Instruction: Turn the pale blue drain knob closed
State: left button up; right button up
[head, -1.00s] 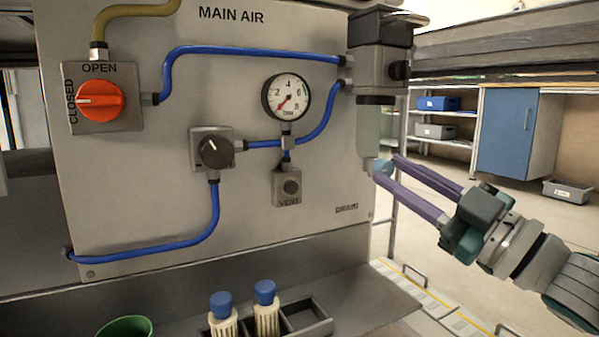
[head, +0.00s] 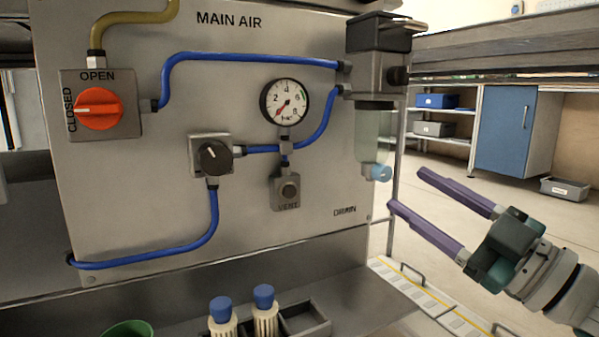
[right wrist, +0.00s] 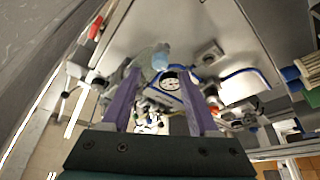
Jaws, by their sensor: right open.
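The pale blue drain knob (head: 377,173) sits at the bottom of the clear filter bowl (head: 374,135) at the panel's right edge. My right gripper (head: 405,188) is open and empty, to the right of the knob and apart from it. Its two purple fingers point toward the panel. In the right wrist view the knob (right wrist: 160,59) shows beyond the fingertips, and the right gripper's fingers (right wrist: 158,85) stand wide apart. My left gripper is not in view.
A red-orange main valve (head: 99,109), a black knob (head: 214,157), a gauge (head: 285,101) and a vent button (head: 289,190) sit on the panel with blue hoses. Blue-capped bottles (head: 222,312) stand below by a tray.

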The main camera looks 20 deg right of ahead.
jog(key=p+v, duration=0.1)
jog(key=v, duration=0.5)
jog(key=shift+s, duration=0.2)
